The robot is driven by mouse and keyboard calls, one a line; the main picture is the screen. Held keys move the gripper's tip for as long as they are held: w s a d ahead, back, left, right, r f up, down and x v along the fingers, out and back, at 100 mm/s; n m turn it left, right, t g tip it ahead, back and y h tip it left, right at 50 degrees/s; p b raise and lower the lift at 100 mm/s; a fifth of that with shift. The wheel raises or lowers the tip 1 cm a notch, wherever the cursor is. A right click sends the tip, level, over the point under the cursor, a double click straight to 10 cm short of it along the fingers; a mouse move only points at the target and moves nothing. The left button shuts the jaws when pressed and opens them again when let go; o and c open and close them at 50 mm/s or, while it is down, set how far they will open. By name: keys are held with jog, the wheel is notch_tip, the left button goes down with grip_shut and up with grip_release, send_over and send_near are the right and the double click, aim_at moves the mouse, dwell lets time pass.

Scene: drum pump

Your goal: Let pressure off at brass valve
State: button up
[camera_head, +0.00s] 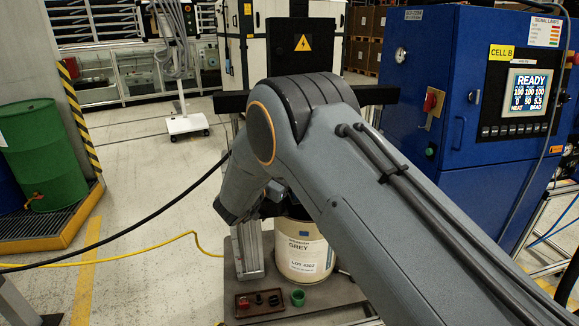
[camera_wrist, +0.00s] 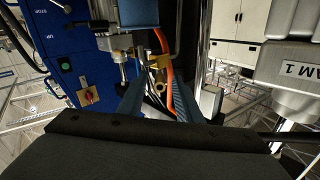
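My gripper (camera_wrist: 158,99) shows in the wrist view as two dark blue-grey fingers standing apart, with nothing visibly held between them. Small brass-coloured fittings (camera_wrist: 158,62), seemingly the brass valve, show just beyond and between the fingertips, beside an orange hose (camera_wrist: 165,42). I cannot tell how the valve is set or whether a fingertip touches it. In the head view my own arm hides my gripper and the valve. A cream drum (camera_head: 303,250) with a GREY label stands below my arm, its top hidden.
A blue cabinet (camera_head: 465,75) with a READY screen (camera_head: 531,92) and a red switch stands at right; it also shows in the wrist view (camera_wrist: 52,45). Hoses cross the left floor. A green barrel (camera_head: 45,155) stands far left.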

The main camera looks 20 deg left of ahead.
jog(key=b+v, duration=0.1)
jog(key=v, duration=0.6)
jog(key=shift+s+b, duration=0.15)
jog(key=shift+b, duration=0.2)
